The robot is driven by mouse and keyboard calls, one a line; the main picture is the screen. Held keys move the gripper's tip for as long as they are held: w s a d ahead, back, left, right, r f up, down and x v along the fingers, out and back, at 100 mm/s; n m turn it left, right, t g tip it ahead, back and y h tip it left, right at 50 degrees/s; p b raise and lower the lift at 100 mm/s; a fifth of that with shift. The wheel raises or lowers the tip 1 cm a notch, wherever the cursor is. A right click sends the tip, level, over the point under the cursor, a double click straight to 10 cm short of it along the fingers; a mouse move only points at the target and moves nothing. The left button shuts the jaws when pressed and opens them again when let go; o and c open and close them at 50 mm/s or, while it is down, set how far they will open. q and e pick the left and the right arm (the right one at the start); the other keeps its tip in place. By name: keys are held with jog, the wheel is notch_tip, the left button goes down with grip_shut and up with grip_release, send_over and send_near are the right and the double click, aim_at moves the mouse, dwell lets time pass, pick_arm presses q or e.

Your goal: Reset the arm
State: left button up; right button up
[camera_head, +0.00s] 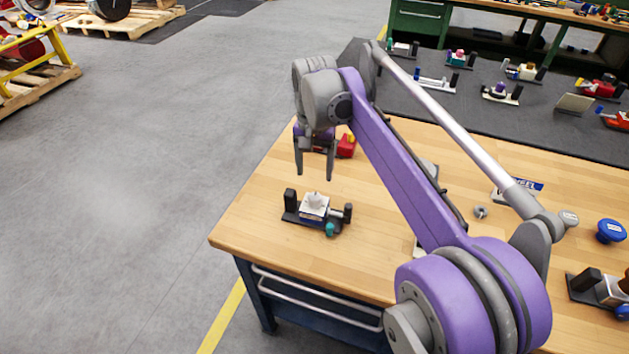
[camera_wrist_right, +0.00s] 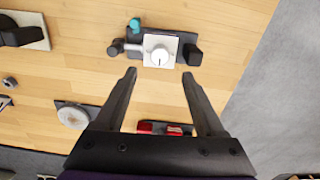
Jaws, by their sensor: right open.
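My right arm, purple and grey, reaches across the workbench in the head view. Its gripper (camera_head: 314,176) is open and empty, pointing down above the wooden top. In the right wrist view the two dark fingers (camera_wrist_right: 160,80) are spread, with nothing between them. A valve actuator (camera_head: 315,207) with a white block, black end posts and a teal part stands on the bench below the gripper. It also shows in the right wrist view (camera_wrist_right: 160,50), beyond the fingertips, with a round white knob on top. The gripper does not touch it. My left gripper is not in view.
A red device (camera_head: 346,146) stands behind the gripper and partly shows in the right wrist view (camera_wrist_right: 150,127). A blue round knob (camera_head: 610,231) and another valve device lie to the right. A dark mat (camera_head: 440,105) holds several fixtures. The bench's left front corner is clear.

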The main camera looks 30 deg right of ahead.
jog(key=shift+r, duration=0.75)
jog(key=s+a+f+n+t, duration=0.1)
jog(key=s+a+f+n, duration=0.2)
jog(key=s+f, duration=0.2)
jog(key=s+a+f+n+t, duration=0.2)
jog(key=s+f, duration=0.3)
jog(key=s, duration=0.4)
jog(key=s+a+f+n+t+p, duration=0.1)
jog(key=s+a+f+n+t, duration=0.1)
jog(key=s+a+f+n, duration=0.2)
jog(key=s+f, duration=0.1)
jog(key=s, duration=0.1)
jog(key=shift+s+a+f, duration=0.15)
jog(key=shift+s+a, duration=0.25)
